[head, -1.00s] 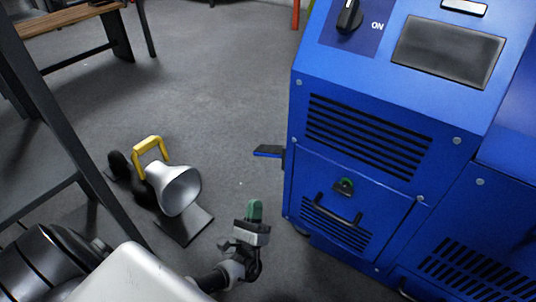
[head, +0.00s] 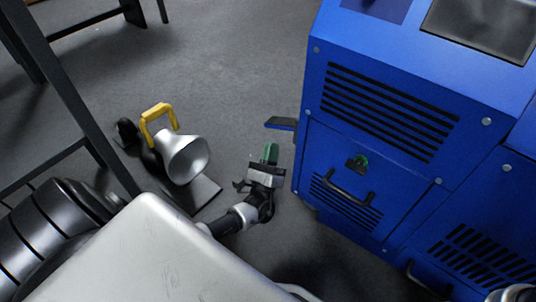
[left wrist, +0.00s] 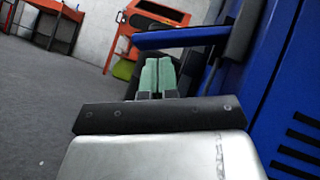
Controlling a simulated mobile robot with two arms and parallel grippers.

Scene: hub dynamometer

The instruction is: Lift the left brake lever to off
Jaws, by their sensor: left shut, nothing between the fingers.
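The left brake lever (head: 281,123) is a short blue-and-dark bar sticking out leftward from the side of the blue cabinet (head: 400,75). In the left wrist view the lever (left wrist: 180,38) crosses above the fingers as a blue bar joined to a dark arm at its right. My left gripper (head: 270,153) has green fingertips, shut together and empty. In the head view it lies just below the lever in the picture. The green fingers also show in the left wrist view (left wrist: 158,75), below the bar; I cannot tell whether they touch it.
A silver horn with a yellow handle (head: 158,113) stands on the floor left of my left gripper. A dark metal frame post (head: 70,95) rises at the left. The cabinet wall is close on the right. Open grey floor (head: 230,70) lies beyond the lever.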

